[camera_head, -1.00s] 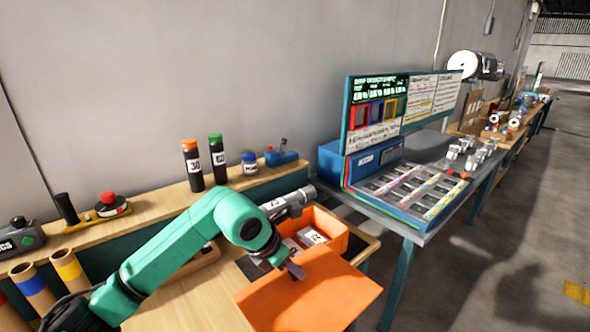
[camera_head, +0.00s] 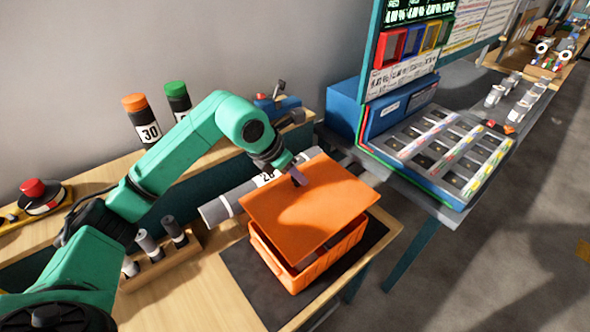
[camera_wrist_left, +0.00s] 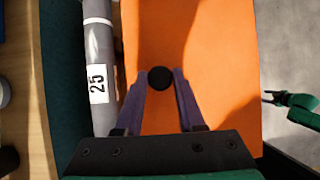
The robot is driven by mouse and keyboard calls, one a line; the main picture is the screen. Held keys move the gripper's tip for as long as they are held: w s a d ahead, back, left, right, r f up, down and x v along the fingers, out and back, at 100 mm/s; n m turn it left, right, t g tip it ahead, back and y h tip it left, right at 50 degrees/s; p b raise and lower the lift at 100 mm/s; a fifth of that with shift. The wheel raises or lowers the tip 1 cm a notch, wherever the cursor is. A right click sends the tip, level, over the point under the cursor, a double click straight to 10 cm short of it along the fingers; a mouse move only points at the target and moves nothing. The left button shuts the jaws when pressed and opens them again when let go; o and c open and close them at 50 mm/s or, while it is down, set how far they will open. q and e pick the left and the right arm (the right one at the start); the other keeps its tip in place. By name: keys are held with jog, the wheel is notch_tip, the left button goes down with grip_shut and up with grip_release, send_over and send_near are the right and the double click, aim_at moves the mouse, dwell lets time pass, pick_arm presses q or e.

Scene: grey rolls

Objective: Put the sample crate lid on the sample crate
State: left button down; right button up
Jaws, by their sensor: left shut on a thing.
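The sample crate lid (camera_head: 325,215) is a flat orange plate with a dark knob (camera_wrist_left: 160,77). My left gripper (camera_head: 297,178) is shut on this knob; in the left wrist view its fingers (camera_wrist_left: 160,88) stand on both sides of it. The lid is over the orange sample crate (camera_head: 322,264) and hides most of its inside. A dark gap shows between the lid and the crate's near left rim, so the lid does not sit flush there. A green and black arm end (camera_wrist_left: 285,99), seemingly my right gripper, shows small at the right of the wrist view.
The crate stands on a dark mat (camera_head: 245,275) on the wooden bench. A grey roll marked 25 (camera_wrist_left: 98,65) lies close behind the lid. A rack of short grey rolls (camera_head: 160,260) is at left. A side table with a sectioned tray (camera_head: 435,155) stands at right.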

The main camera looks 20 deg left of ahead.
pick_arm(q)
jog(key=shift+w+a+f+b, duration=0.15)
jog(key=shift+w+f+b, duration=0.1)
jog(key=shift+w+b, duration=0.05)
jog(key=f+b, duration=0.2)
jog(key=f, duration=0.1)
jog(key=shift+w+f+b, duration=0.1)
jog(key=shift+w+b, duration=0.15)
jog(key=shift+b, duration=0.15)
notch_tip(320, 180, down, 5)
jog(key=b, duration=0.4)
jog(key=shift+f+b, duration=0.15)
jog(key=shift+b, duration=0.25)
jog(key=shift+s, duration=0.1)
pick_arm(e)
notch_tip(320, 180, down, 8)
jog(key=w+a, duration=0.1)
jog(key=w, duration=0.1)
jog(key=shift+f, duration=0.2)
jog(key=shift+d, duration=0.25)
pick_arm(q)
jog(key=shift+f+b, duration=0.4)
jog(key=shift+b, duration=0.15)
pick_arm(e)
jog(key=shift+w+f, duration=0.1)
jog(key=shift+f, duration=0.45)
